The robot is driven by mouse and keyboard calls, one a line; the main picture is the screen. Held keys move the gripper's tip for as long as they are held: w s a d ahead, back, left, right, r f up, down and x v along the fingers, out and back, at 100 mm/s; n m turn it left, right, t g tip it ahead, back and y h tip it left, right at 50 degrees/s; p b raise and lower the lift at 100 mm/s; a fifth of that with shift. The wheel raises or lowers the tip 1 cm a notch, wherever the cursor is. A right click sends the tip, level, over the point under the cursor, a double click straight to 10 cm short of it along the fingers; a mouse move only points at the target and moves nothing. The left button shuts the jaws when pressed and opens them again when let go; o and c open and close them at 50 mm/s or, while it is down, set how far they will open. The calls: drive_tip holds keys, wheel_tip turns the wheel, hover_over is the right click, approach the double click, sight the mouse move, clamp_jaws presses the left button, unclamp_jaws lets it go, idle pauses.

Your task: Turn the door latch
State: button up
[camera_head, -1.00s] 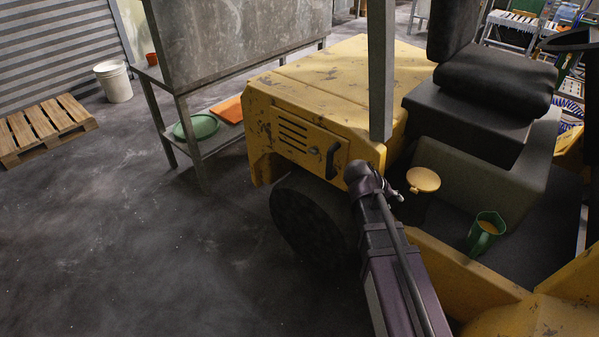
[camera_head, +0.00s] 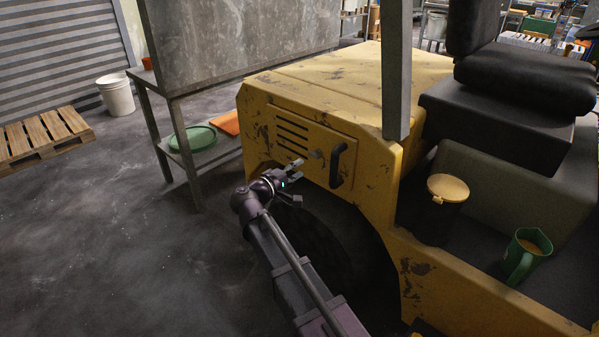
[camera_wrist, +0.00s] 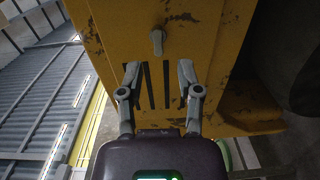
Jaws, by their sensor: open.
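The small grey door latch (camera_head: 316,154) sits on a yellow side door (camera_head: 314,174) of the machine, between the dark slots and a black handle (camera_head: 337,165). In the wrist view the latch (camera_wrist: 157,42) shows beyond my fingertips, midway between them, with the slots nearer to me. My gripper (camera_head: 295,181) is open and empty, in front of the door and to the left of the latch, apart from it. In the wrist view my gripper (camera_wrist: 158,76) has its two fingers spread wide. The black handle is not clearly seen there.
A dark wheel (camera_head: 320,240) lies below the door. A grey post (camera_head: 396,70) rises at right. A metal table (camera_head: 195,85) with a green lid (camera_head: 193,139) on its shelf stands at left. A yellow-lidded can (camera_head: 447,190) and green mug (camera_head: 525,255) sit right.

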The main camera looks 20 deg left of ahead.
sight(313, 156)
drive_tip(key=shift+w+a, duration=0.2)
drive_tip(key=shift+a, duration=0.4)
drive_tip(key=shift+r, duration=0.1)
drive_tip(key=shift+w+d, duration=0.1)
drive_tip(key=shift+w, duration=0.05)
drive_tip(key=shift+x, duration=3.7)
drive_tip(key=shift+w, duration=0.1)
clamp_jaws()
